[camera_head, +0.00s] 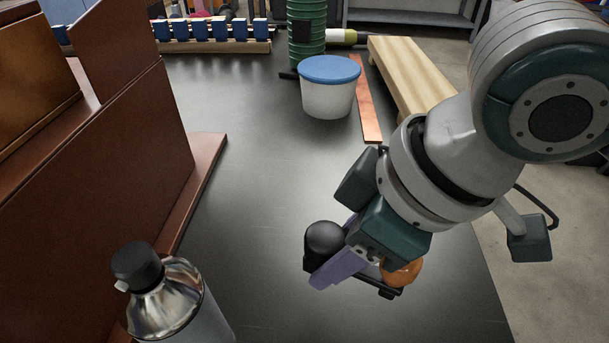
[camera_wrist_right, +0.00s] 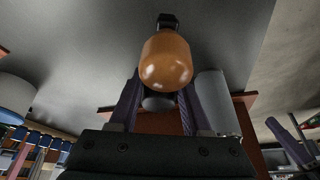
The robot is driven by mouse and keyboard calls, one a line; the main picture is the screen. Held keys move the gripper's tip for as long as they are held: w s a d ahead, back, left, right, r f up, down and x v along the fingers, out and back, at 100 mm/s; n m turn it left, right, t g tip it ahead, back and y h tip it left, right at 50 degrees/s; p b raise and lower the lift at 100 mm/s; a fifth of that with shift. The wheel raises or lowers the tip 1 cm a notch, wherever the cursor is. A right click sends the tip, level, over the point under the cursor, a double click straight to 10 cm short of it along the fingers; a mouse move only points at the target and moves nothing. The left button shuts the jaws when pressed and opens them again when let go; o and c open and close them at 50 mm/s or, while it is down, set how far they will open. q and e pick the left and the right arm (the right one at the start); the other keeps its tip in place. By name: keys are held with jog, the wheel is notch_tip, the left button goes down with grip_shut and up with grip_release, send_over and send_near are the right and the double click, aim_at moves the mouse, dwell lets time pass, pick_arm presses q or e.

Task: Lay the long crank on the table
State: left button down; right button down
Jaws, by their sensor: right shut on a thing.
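The long crank shows an orange handle (camera_head: 402,271) and dark metal parts at my right gripper (camera_head: 340,265). The gripper's purple fingers are shut on the crank, and they hide part of it. A round black knob (camera_head: 324,242) shows at the fingers' left side; I cannot tell if it belongs to the crank. In the right wrist view the orange handle (camera_wrist_right: 166,62) is close to the camera, in front of the fingers, with a black end piece beyond it. The crank is over the dark table (camera_head: 270,190); I cannot tell whether it touches. My left gripper is out of view.
A steel bottle with a black cap (camera_head: 165,300) stands at the front left, near a red-brown panel structure (camera_head: 110,150). A white tub with a blue lid (camera_head: 329,90), a copper-coloured strip (camera_head: 368,110) and a wooden block (camera_head: 405,75) are farther back. The table's middle is clear.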

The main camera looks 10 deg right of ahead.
aim_at(320, 293)
notch_tip(320, 293, down, 3)
jog(key=shift+f+b, duration=0.1)
jog(key=shift+b, duration=0.25)
notch_tip(320, 293, down, 4)
jog(key=shift+r+b, duration=0.2)
jog(key=shift+b, duration=0.7)
jog(key=shift+f, duration=0.15)
jog(key=shift+f, duration=0.15)
